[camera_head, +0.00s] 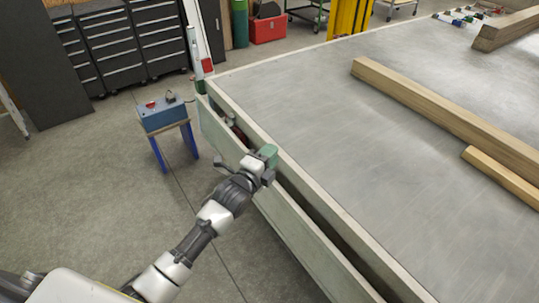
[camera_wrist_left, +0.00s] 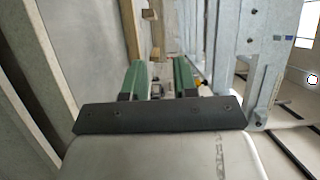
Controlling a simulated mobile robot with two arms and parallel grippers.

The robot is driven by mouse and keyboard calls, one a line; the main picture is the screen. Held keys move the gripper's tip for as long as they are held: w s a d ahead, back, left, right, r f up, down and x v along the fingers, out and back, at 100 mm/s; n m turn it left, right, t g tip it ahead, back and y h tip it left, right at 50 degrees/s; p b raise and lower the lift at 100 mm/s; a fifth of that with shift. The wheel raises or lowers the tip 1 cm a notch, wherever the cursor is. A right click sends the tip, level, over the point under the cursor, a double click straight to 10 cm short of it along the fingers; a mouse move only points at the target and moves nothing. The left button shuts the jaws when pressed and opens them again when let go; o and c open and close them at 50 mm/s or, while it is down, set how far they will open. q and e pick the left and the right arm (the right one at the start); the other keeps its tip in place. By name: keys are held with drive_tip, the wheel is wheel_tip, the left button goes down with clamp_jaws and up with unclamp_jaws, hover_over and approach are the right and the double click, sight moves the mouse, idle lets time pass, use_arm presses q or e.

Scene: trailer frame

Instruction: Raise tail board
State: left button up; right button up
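The tail board looks to be the long grey-green panel (camera_head: 222,135) along the near left end of the trailer. It stands close to upright, with a dark narrow gap between it and the pale edge of the bed (camera_head: 400,150). My left gripper (camera_head: 268,156) is over this gap, at the edge of the bed. In the left wrist view, its two green fingers (camera_wrist_left: 159,80) are apart with nothing clearly held between them. I cannot tell whether the gripper touches the board. My right gripper is not in view.
Timber beams (camera_head: 440,112) lie on the bed at right. A blue control box on a small stand (camera_head: 161,115) is left of the trailer's corner. Dark tool cabinets (camera_head: 110,45) and a red toolbox (camera_head: 268,28) stand behind. The floor at left is clear.

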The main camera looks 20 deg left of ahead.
use_arm(q)
clamp_jaws()
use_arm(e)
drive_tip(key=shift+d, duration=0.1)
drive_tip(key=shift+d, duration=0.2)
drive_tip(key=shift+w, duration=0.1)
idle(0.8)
use_arm(q)
unclamp_jaws()
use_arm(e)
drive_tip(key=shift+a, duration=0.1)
use_arm(q)
drive_tip(key=b+v, duration=0.2)
drive_tip(key=v, duration=0.9)
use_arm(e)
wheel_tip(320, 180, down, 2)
use_arm(q)
drive_tip(key=shift+f, duration=0.1)
